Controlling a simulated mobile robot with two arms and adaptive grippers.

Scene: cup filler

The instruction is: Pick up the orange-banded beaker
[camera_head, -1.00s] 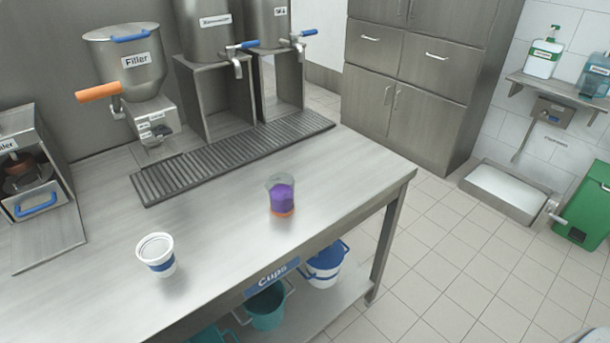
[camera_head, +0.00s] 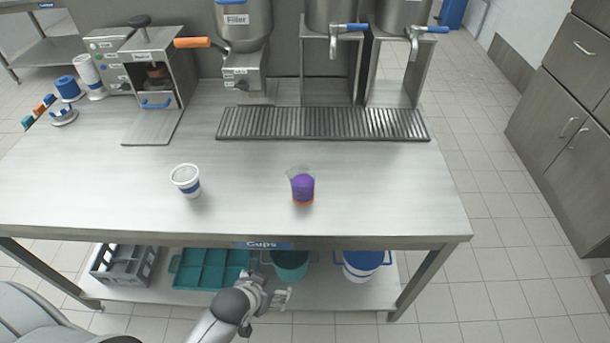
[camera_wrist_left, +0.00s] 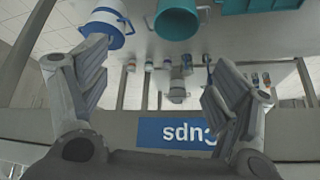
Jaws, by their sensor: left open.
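The orange-banded beaker (camera_head: 302,186) stands upright on the steel table, right of its middle. It is clear, with purple contents and an orange band at its base. My left gripper (camera_head: 284,292) is in front of the table, below the level of its top, and apart from the beaker. In the left wrist view my left gripper (camera_wrist_left: 155,105) is open with nothing between its fingers. The beaker does not show in that view. My right gripper is not in view.
A white cup with a blue band (camera_head: 186,180) stands left of the beaker. The table's front edge with the Cups label (camera_head: 262,244) lies between my gripper and the beaker. A drip grate (camera_head: 320,123) lies behind. Buckets (camera_head: 364,264) and a teal crate (camera_head: 174,264) occupy the lower shelf.

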